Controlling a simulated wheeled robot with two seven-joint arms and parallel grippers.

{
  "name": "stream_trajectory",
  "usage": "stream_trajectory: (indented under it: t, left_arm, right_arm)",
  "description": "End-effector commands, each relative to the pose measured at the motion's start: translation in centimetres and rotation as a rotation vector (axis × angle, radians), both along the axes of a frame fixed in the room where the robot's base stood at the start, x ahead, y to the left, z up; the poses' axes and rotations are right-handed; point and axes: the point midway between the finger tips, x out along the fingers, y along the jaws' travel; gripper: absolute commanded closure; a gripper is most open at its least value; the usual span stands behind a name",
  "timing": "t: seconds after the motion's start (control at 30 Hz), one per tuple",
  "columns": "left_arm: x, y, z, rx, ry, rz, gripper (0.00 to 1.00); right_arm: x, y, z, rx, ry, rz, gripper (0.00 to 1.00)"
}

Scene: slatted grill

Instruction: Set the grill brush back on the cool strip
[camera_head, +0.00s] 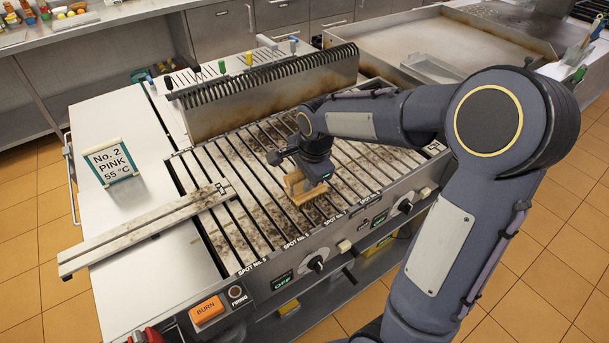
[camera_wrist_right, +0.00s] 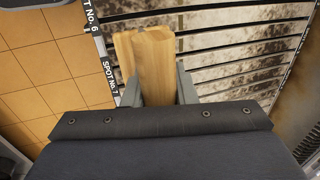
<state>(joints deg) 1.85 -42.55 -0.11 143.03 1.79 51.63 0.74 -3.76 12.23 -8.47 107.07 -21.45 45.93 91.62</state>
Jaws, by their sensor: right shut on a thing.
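The wooden grill brush (camera_head: 301,190) is over the middle of the slatted grill (camera_head: 258,218), near the front spot labels. My right gripper (camera_head: 307,174) is shut on it from above. In the right wrist view the pale wooden brush (camera_wrist_right: 155,58) stands between the two fingers of my right gripper (camera_wrist_right: 159,92). Its underside is hidden, so I cannot tell if it touches the slats. No strip is labelled as cool; a plain pale surface (camera_head: 125,215) runs along the grill's left side. My left gripper is not in view.
A long slatted bar (camera_head: 145,232) lies across the pale surface and the grill's left edge. A "No. 2 PINK 55 °C" sign (camera_head: 111,162) stands behind it. An upright metal guard (camera_head: 265,97) closes the grill's back.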

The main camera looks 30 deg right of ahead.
Motion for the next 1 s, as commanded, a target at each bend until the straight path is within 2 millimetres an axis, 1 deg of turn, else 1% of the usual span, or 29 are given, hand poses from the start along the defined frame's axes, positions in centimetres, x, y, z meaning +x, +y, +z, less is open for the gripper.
stream_trajectory:
  t: [0.03,0.6,0.8,1.0]
  left_arm:
    - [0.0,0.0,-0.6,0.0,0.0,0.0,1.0]
    - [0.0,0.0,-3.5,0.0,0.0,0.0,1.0]
    - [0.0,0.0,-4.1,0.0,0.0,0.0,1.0]
    - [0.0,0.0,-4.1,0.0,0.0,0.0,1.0]
  right_arm:
    - [0.0,0.0,-0.6,0.0,-0.001,0.0,0.96]
    - [0.0,0.0,-4.0,0.0,-0.002,0.001,0.96]
    - [0.0,0.0,-4.7,0.0,-0.002,0.001,0.96]
    - [0.0,0.0,-4.7,0.0,-0.002,0.0,0.96]
